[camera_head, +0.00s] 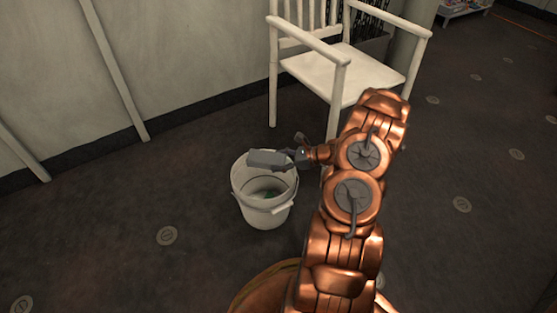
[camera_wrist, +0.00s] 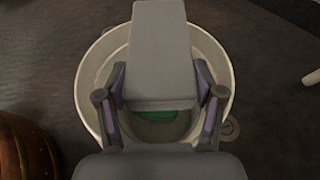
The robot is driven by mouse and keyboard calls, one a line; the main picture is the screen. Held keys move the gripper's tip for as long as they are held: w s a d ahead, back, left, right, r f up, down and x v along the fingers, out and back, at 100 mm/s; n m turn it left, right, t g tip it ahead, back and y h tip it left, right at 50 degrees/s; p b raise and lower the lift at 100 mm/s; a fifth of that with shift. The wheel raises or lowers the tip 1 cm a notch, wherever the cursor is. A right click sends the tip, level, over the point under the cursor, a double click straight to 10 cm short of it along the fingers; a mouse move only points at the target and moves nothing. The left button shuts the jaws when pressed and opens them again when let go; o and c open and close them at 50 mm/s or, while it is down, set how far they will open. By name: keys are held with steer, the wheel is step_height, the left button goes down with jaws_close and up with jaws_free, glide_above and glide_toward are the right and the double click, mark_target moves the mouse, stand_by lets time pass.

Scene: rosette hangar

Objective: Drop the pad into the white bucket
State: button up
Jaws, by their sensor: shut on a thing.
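The pad (camera_head: 267,158) is a grey rectangular block. My gripper (camera_head: 291,156) is shut on one end of it and holds it over the mouth of the white bucket (camera_head: 262,213). In the wrist view, the pad (camera_wrist: 160,50) sits between the two fingers of my gripper (camera_wrist: 160,98), with the round rim of the bucket (camera_wrist: 88,85) around and below it. The bucket stands upright on the floor. A small green thing (camera_wrist: 157,118) shows inside the bucket, partly hidden by the pad and gripper.
A white wooden chair (camera_head: 345,70) with armrests stands behind the bucket. A pale wall (camera_head: 180,50) runs along the back left. The dark floor (camera_head: 120,215) is clear to the left of the bucket.

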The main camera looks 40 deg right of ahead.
steer(key=o, duration=1.2)
steer(key=shift+c, duration=0.2)
steer(key=shift+r, duration=0.1)
steer(key=v, duration=1.2)
